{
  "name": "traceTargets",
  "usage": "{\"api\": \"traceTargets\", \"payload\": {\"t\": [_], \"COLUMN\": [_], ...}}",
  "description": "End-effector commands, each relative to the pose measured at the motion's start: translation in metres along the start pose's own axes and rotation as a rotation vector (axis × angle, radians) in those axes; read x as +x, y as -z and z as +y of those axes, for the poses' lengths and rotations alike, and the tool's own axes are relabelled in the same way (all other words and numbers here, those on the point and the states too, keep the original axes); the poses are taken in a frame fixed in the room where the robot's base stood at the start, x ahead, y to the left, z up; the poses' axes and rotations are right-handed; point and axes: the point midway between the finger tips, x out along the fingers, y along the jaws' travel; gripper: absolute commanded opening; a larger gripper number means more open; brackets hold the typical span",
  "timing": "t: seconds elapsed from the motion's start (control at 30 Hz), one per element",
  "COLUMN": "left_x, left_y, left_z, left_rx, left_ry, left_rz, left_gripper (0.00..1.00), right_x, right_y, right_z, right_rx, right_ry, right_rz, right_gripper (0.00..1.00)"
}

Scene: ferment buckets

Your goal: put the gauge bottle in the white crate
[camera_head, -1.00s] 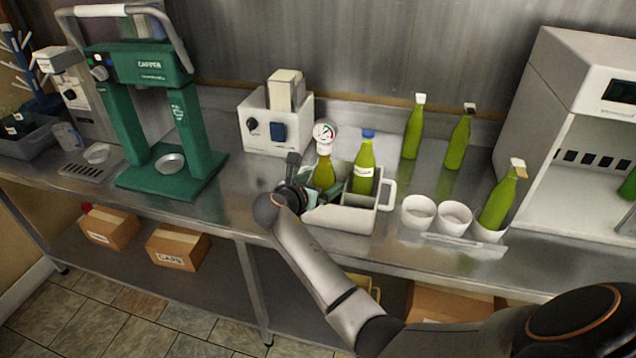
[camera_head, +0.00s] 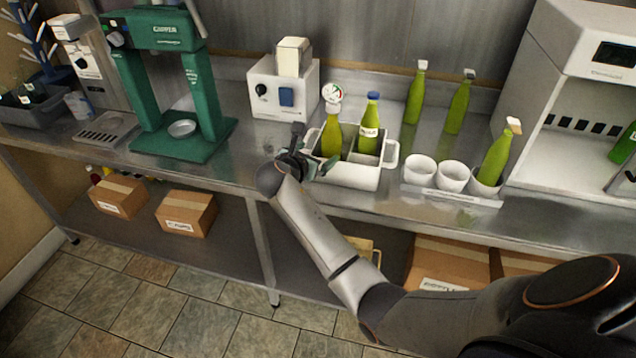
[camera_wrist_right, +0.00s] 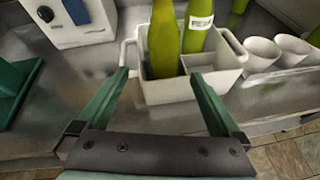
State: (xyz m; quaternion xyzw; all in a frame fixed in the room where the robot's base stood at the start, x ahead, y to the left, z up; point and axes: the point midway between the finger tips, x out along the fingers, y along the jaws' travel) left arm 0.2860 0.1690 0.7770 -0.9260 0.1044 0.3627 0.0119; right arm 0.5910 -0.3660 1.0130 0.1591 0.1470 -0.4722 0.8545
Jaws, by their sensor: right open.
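The gauge bottle (camera_head: 331,137), green with a round dial on top, stands upright in the left part of the white crate (camera_head: 347,176). A second green bottle with a blue cap (camera_head: 369,128) stands beside it in the crate. In the right wrist view the gauge bottle (camera_wrist_right: 164,42) rises from the crate (camera_wrist_right: 168,92), its top cut off by the frame. My right gripper (camera_head: 322,160) is at the crate's left front. Its two green fingers (camera_wrist_right: 160,78) are spread apart with nothing between them, and the bottle is beyond their tips. My left gripper is not in view.
White cups (camera_head: 436,174) stand right of the crate, one holding a tilted bottle (camera_head: 497,155). Two green bottles (camera_head: 416,95) stand behind. A white box with a blue switch (camera_head: 283,92) and a green machine (camera_head: 165,85) are to the left. Bare counter lies between machine and crate.

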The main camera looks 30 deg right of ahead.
Motion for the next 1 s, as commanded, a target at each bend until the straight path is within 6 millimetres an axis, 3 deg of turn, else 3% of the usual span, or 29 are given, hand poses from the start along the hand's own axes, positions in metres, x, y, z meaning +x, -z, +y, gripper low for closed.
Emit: {"api": "traceTargets", "payload": {"t": [0.17,0.33,0.47,0.6,0.7,0.8,1.0], "left_x": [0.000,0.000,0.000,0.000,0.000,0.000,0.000], "left_y": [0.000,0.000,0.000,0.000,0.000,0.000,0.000], "left_z": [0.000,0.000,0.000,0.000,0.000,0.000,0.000], "left_rx": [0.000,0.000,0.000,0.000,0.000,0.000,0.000], "left_ry": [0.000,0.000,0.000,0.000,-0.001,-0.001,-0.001], "left_rz": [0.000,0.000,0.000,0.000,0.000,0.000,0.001], "left_gripper": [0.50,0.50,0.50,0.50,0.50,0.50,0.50], "right_x": [-0.025,-0.079,-0.119,-0.160,-0.186,-0.203,-0.213], "right_y": [0.070,0.134,0.203,0.273,0.302,0.318,0.326], "right_z": [-0.014,-0.034,-0.071,-0.125,-0.158,-0.179,-0.192], "right_rx": [0.415,0.931,1.288,1.636,1.835,1.972,2.065], "right_ry": [-0.208,-0.338,-0.236,0.034,0.233,0.381,0.482], "right_rz": [0.170,0.484,0.781,1.037,1.141,1.191,1.215], "right_gripper": [1.00,1.00,1.00,1.00,1.00,1.00,1.00]}}
